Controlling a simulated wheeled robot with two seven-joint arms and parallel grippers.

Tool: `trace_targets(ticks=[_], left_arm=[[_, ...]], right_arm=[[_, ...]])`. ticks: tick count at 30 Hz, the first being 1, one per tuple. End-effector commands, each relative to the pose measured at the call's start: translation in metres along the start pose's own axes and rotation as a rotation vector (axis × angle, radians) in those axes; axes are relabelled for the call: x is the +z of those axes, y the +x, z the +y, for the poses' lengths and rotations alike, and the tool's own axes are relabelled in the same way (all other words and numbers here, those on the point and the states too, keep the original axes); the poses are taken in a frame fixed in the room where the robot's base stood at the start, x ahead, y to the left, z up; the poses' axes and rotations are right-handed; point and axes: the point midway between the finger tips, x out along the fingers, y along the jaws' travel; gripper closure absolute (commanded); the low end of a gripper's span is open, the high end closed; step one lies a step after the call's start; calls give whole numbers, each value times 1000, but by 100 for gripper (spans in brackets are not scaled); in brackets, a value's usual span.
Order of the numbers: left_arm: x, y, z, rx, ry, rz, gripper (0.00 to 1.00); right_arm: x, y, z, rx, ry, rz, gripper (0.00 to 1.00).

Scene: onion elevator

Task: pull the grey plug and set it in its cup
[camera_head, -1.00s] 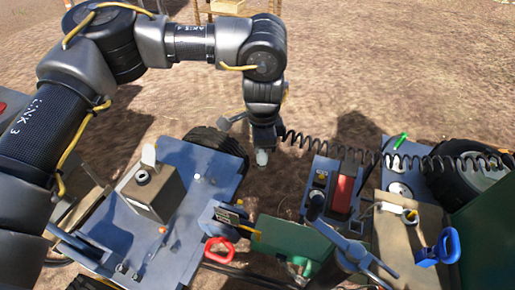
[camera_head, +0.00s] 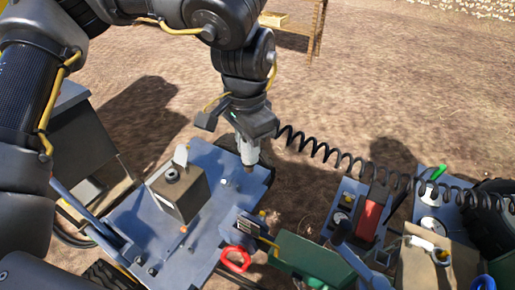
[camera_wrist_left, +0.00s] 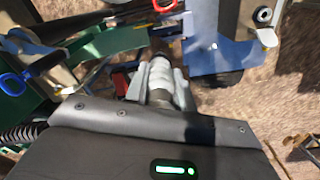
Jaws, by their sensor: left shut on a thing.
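My left gripper (camera_head: 247,150) is shut on a pale grey plug, whose darker tip (camera_head: 250,168) points down. In the left wrist view the fingers (camera_wrist_left: 160,85) close around the plug (camera_wrist_left: 159,68). The plug is in the air above the far right edge of the blue deck (camera_head: 215,160), and I cannot tell its exact height. A grey-brown box (camera_head: 180,194) with a round dark-rimmed opening (camera_head: 172,174) and a raised pale flap stands on the deck, left of the gripper. I cannot tell whether this opening is the cup. My right gripper is not recognisable in view.
A black coiled cable (camera_head: 345,160) stretches from beside the left gripper to the right. A red block (camera_head: 369,215), a green box (camera_head: 310,258) and a red ring handle (camera_head: 236,260) are on the right and front. Bare ground lies beyond the deck.

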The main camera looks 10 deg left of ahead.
Motion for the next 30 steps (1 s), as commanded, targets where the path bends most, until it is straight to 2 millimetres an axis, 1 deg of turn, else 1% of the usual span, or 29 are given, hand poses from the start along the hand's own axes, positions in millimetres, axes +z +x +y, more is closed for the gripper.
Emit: trace_targets(ticks=[4, 7, 15, 18, 21, 25, 30], left_arm=[[-6, 0, 2, 0, -16, 0, 100], [-20, 0, 5, 0, -54, -1, 100], [-85, 0, 21, -1, -237, 0, 100], [-105, 0, 26, -1, -296, 0, 100], [-121, 0, 29, -1, -343, -1, 100], [-134, 0, 32, 0, -380, 0, 100], [-140, 0, 33, 0, -400, 0, 100]], right_arm=[[0, 0, 0, 0, 0, 0, 49], [0, 0, 0, 0, 0, 0, 49], [0, 0, 1, 1, 0, 0, 49], [0, 0, 1, 1, -1, 0, 49], [0, 0, 1, 1, -1, 0, 49], [0, 0, 1, 1, -1, 0, 49], [0, 0, 1, 1, -1, 0, 49]])
